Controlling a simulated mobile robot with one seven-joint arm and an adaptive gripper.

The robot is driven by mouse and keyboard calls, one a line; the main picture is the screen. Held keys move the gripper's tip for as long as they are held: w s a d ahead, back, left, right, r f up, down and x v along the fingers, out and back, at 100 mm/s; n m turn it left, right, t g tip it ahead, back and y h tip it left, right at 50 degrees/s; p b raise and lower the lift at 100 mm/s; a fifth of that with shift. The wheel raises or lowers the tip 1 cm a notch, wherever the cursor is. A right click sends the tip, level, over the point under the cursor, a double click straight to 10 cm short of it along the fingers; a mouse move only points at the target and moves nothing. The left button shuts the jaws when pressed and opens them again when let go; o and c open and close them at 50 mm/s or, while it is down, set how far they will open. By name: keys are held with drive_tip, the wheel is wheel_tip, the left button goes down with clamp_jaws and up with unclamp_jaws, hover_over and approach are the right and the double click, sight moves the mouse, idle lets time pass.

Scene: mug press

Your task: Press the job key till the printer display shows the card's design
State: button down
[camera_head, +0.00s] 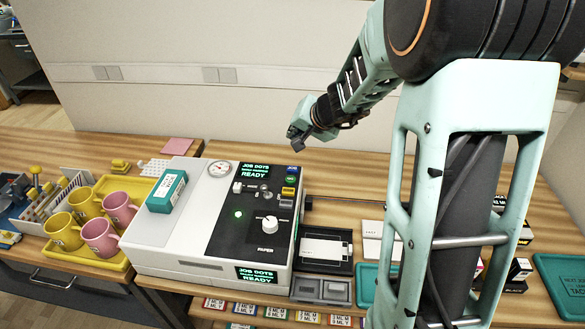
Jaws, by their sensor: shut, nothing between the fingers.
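The printer (170,235) is a white machine with a black control panel. Its upper display (254,170) reads "JOB DOTS" and "READY" in green; a lower front display (257,274) also reads "JOB DOTS". A column of small keys (290,181), blue, green, yellow and grey, runs along the panel's right edge; their labels are too small to read. A white card (325,249) lies in a black frame right of the printer; its design is unreadable here. My gripper (296,142) is shut and empty, above and behind the keys, apart from them.
A teal box (167,191) lies on the printer. Pink and yellow mugs (99,237) stand on a yellow tray (105,262) at the left. My arm hides part of the right side.

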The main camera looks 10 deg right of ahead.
drive_tip(key=shift+f, duration=0.1)
drive_tip(key=b, duration=0.6)
hover_over(294, 170)
wheel_tip(294, 170, down, 7)
drive_tip(key=shift+w, duration=0.1)
drive_tip(key=shift+f+b, duration=0.75)
drive_tip(key=shift+b, duration=0.25)
drive_tip(key=shift+f, duration=0.2)
drive_tip(key=shift+f+b, duration=0.3)
drive_tip(key=shift+b, duration=0.4)
drive_tip(key=shift+f+b, duration=0.45)
drive_tip(key=shift+b, duration=0.2)
idle(0.5)
idle(0.3)
drive_tip(key=shift+r+p, duration=0.65)
drive_tip(key=shift+r, duration=0.3)
drive_tip(key=shift+r, duration=0.1)
